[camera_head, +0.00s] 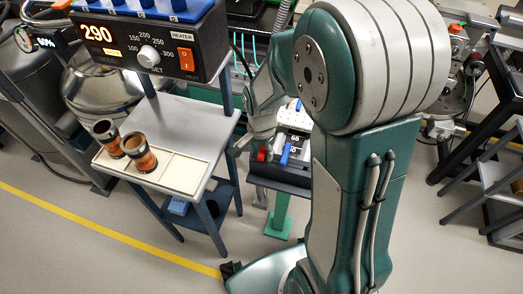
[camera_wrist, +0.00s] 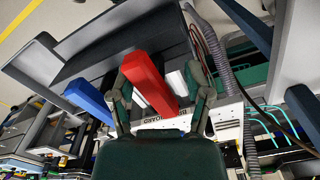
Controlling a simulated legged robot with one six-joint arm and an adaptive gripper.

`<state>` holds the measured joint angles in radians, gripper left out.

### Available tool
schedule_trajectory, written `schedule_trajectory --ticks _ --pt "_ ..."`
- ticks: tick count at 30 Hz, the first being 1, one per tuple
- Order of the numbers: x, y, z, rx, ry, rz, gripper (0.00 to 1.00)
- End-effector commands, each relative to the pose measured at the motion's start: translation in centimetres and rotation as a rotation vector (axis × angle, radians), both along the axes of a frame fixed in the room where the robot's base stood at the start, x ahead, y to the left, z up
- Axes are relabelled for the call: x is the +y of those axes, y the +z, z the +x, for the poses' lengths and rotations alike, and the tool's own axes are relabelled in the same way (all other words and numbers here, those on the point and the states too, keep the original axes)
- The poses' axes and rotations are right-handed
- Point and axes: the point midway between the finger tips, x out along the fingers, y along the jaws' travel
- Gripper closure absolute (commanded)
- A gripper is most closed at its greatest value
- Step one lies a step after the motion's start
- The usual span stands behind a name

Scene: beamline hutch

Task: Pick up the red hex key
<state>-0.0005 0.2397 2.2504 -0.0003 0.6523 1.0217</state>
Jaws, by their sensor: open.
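The red hex key (camera_wrist: 150,84) looks like a thick red bar in the wrist view. It lies between the two fingers of my gripper (camera_wrist: 160,80), which are apart; I cannot tell whether either finger touches it. In the head view a small red end (camera_head: 262,154) shows at the left edge of a dark holder (camera_head: 278,175). My arm hides part of that holder and most of my gripper there.
A blue bar (camera_wrist: 88,100) lies left of the red one, and a white piece (camera_wrist: 178,82) is to its right. In the head view, a grey side table (camera_head: 190,118) bears a cream tray (camera_head: 184,174) with two brown cups. A heater box (camera_head: 148,45) stands above.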

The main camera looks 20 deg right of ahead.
Motion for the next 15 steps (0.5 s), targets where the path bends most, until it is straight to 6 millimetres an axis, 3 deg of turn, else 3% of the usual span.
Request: schedule_trajectory --ticks 3,11,15 --pt "-0.14 -1.22 -0.04 0.001 -0.001 0.002 0.36" --pt "-0.02 -1.44 -0.01 -0.001 0.000 0.001 0.36" --pt "0.00 -1.43 -0.01 -0.001 0.000 0.001 0.99"
